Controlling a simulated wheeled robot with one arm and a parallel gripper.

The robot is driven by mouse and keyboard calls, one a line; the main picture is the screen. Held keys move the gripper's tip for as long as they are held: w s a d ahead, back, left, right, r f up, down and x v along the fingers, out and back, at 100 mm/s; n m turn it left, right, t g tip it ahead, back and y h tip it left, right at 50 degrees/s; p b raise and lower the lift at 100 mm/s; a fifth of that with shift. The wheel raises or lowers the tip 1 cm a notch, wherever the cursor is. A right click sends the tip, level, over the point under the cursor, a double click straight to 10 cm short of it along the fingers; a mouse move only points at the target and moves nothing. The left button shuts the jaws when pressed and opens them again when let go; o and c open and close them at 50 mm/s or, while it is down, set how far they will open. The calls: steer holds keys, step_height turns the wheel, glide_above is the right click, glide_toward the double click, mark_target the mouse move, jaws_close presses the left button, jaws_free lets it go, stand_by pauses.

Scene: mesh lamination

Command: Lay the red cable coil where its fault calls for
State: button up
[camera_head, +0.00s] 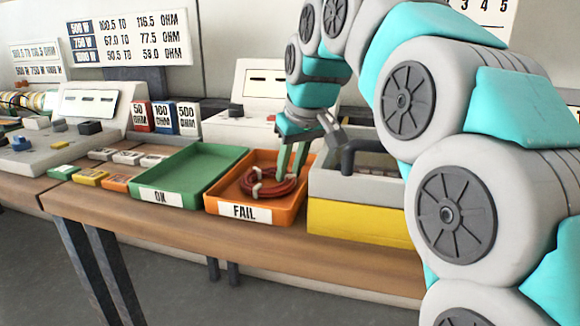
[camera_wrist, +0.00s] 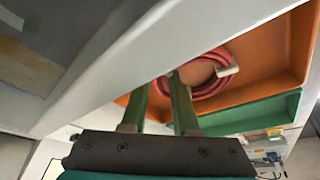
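The red cable coil (camera_head: 268,187), bound with pale ties, lies in the orange tray labelled FAIL (camera_head: 244,211). In the wrist view the coil (camera_wrist: 202,82) rests on the floor of the orange tray (camera_wrist: 258,48). My gripper (camera_head: 291,174) points down over the right part of this tray, its green fingers low beside the coil. In the wrist view my gripper (camera_wrist: 160,82) has its two fingers apart, with nothing visible held between them. The right finger overlaps the coil's edge in the picture; whether it touches cannot be told.
A green tray labelled OK (camera_head: 190,176) stands left of the orange tray. A grey and yellow bin (camera_head: 355,218) stands close on the right. Red, blue and grey ohm-labelled blocks (camera_head: 166,117) stand behind. Several small blocks (camera_head: 90,177) and a meter (camera_head: 50,145) occupy the left.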

steer(key=o, duration=0.4)
steer(key=shift+c, duration=0.2)
steer(key=shift+r, duration=0.15)
steer(key=p+v, duration=0.2)
steer(key=v, duration=1)
steer(key=shift+s, duration=0.15)
